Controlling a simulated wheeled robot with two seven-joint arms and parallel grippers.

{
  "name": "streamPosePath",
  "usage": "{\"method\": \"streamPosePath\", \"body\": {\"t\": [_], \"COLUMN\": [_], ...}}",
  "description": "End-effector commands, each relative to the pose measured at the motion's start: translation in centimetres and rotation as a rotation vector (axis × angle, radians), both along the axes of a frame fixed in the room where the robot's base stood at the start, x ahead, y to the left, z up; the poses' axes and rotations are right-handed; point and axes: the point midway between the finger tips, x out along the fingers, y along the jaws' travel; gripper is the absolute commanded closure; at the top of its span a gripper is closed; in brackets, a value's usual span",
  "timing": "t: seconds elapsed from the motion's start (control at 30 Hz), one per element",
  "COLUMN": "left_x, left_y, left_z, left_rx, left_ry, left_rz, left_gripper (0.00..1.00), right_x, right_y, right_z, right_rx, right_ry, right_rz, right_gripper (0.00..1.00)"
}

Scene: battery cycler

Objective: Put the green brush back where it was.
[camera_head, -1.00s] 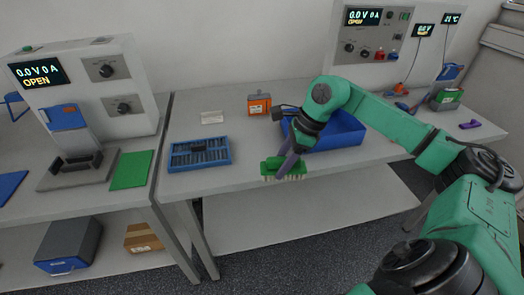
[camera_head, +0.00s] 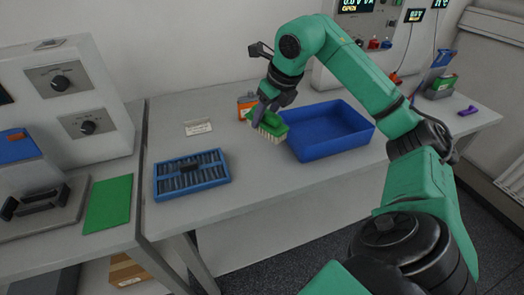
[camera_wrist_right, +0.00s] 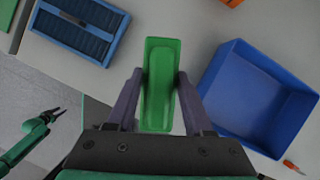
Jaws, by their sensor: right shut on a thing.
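The green brush (camera_head: 271,124) has pale bristles pointing down. My right gripper (camera_head: 263,117) is shut on it and holds it over the table, just left of the blue bin (camera_head: 331,148). In the right wrist view the brush (camera_wrist_right: 161,88) lies lengthwise between the two purple-grey fingers of the gripper (camera_wrist_right: 158,92). The brush looks held above the table; its exact height is hard to tell. My left gripper is not in the head view; a small green arm with a dark gripper (camera_wrist_right: 47,117) shows at the left of the wrist view.
A blue slotted tray (camera_head: 192,187) lies left on the table, with a white card holder (camera_head: 198,127) behind it. An orange box (camera_head: 247,103) stands behind the brush. A green mat (camera_head: 108,204) lies on the left bench. Bare table lies between tray and bin.

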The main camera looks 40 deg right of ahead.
Motion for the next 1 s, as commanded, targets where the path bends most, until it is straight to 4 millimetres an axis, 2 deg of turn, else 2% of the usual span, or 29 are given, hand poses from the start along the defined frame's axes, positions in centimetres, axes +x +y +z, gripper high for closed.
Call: {"method": "streamPosePath", "body": {"t": [0.03,0.1,0.2,0.37,0.43,0.5,0.8,0.83,0.9,1.0], "left_x": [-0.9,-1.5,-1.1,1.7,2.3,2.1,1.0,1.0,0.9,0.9], "left_y": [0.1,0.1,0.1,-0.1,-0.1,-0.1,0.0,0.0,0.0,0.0], "left_z": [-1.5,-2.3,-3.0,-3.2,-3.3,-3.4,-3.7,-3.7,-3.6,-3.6], "left_rx": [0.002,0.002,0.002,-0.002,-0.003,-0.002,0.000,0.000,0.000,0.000], "left_ry": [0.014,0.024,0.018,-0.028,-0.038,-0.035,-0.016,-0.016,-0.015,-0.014], "left_rz": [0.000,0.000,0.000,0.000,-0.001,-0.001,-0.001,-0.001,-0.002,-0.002], "left_gripper": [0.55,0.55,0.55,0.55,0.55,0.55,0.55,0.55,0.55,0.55], "right_x": [-0.1,-0.1,0.0,0.1,0.1,0.1,0.2,0.2,0.2,0.2], "right_y": [0.0,0.0,0.0,0.1,0.1,0.1,0.0,0.0,0.0,0.0], "right_z": [-2.7,-5.0,-7.3,-9.5,-10.8,-11.6,-11.9,-11.8,-11.7,-11.7], "right_rx": [-0.001,-0.001,0.001,0.001,0.003,0.002,0.001,0.001,0.001,0.001], "right_ry": [0.010,0.009,0.005,0.003,0.004,0.001,-0.001,-0.001,-0.001,-0.001], "right_rz": [0.000,0.001,0.000,0.002,0.003,0.002,0.001,0.002,0.002,0.002], "right_gripper": [1.00,1.00,1.00,1.00,1.00,1.00,1.00,0.41,0.18,0.18]}}
